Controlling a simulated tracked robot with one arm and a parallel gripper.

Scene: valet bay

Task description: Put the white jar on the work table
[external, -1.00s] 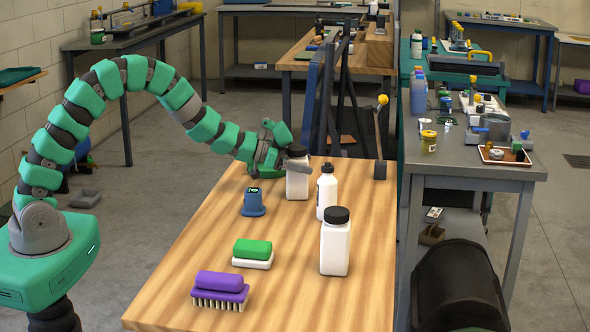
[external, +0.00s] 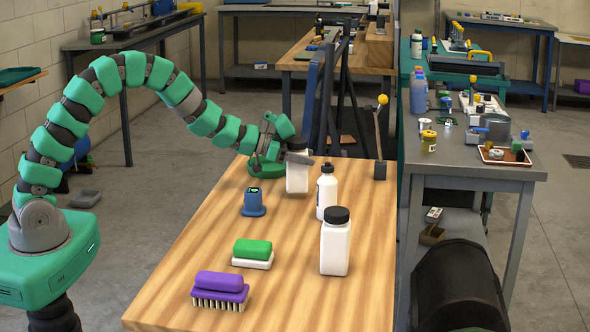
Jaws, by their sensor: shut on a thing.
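My gripper (external: 292,157) is shut on a white jar (external: 297,178) with a dark lid, near the far end of the wooden table (external: 190,265). The jar is upright, and its base looks slightly above the wood. The gripper covers part of the jar's upper end. A larger white jar (external: 335,248) with a black lid stands at the front right of the wooden table. Which table is called the work table, I cannot tell; a grey-topped table (external: 455,165) stands to the right.
A white bottle (external: 326,197) stands close in front of the held jar. A blue device (external: 253,203), a green-and-white block (external: 253,250) and a purple brush (external: 220,287) are on the wood.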

